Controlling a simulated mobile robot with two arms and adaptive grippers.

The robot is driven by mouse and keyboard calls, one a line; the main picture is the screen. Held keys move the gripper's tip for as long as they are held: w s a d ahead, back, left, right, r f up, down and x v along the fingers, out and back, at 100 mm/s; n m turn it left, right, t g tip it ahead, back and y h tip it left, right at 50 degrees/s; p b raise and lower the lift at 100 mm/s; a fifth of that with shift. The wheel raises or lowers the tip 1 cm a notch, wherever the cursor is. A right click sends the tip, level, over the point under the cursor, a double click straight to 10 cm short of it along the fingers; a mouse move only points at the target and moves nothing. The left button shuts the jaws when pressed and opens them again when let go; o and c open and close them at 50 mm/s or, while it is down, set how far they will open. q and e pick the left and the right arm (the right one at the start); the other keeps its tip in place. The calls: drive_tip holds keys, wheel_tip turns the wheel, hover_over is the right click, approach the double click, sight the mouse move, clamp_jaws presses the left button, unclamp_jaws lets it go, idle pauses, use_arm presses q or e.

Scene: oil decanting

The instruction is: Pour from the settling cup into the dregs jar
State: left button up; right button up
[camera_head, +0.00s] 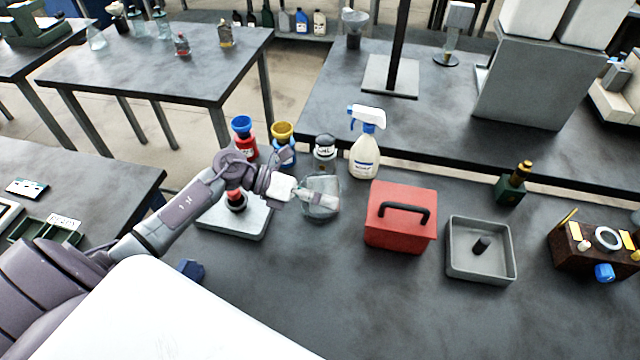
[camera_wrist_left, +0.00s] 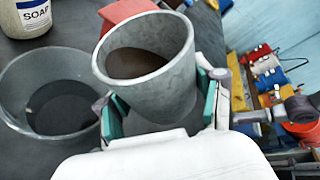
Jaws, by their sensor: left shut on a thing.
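My left gripper (camera_head: 302,193) is shut on the settling cup (camera_head: 326,202), a greyish see-through cup, held beside and partly in front of the dregs jar (camera_head: 318,183). In the left wrist view the cup (camera_wrist_left: 178,88) sits between the teal finger pads of the gripper (camera_wrist_left: 160,112), and dark brown liquid shows inside it. The jar (camera_wrist_left: 28,82), wide and clear with dark contents, stands just left of the cup there. No stream of liquid shows between them. How far the cup is tilted is hard to tell. My right gripper is not in view.
A red box (camera_head: 400,238) with a black handle stands right of the jar. A soap spray bottle (camera_head: 364,158) and a grey-capped bottle (camera_head: 324,148) stand behind. A pale scale-like platform (camera_head: 240,222) lies under my left arm. A grey tray (camera_head: 480,275) is farther right.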

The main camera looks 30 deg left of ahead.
use_arm(q)
drive_tip(key=shift+r+n+p, duration=0.3)
drive_tip(key=shift+r, duration=0.1)
drive_tip(key=shift+r+g+h+p, duration=0.2)
drive_tip(key=shift+g+h+p, duration=0.1)
drive_tip(key=shift+p, duration=0.1)
drive_tip(key=shift+f+n, duration=0.2)
drive_tip(key=shift+n, duration=0.3)
drive_tip(key=shift+f+n+g+h, duration=0.15)
drive_tip(key=shift+n+g+h, duration=0.15)
drive_tip(key=shift+n, duration=0.1)
drive_tip(key=shift+p, duration=0.35)
drive_tip(key=shift+r+n+h+p, duration=0.4)
drive_tip(key=shift+r+n+p, duration=0.05)
drive_tip(key=shift+n+p, duration=0.1)
drive_tip(key=shift+w+a+f+n+b, duration=0.2)
drive_tip(key=shift+w+f+n+b, duration=0.1)
drive_tip(key=shift+b, duration=0.25)
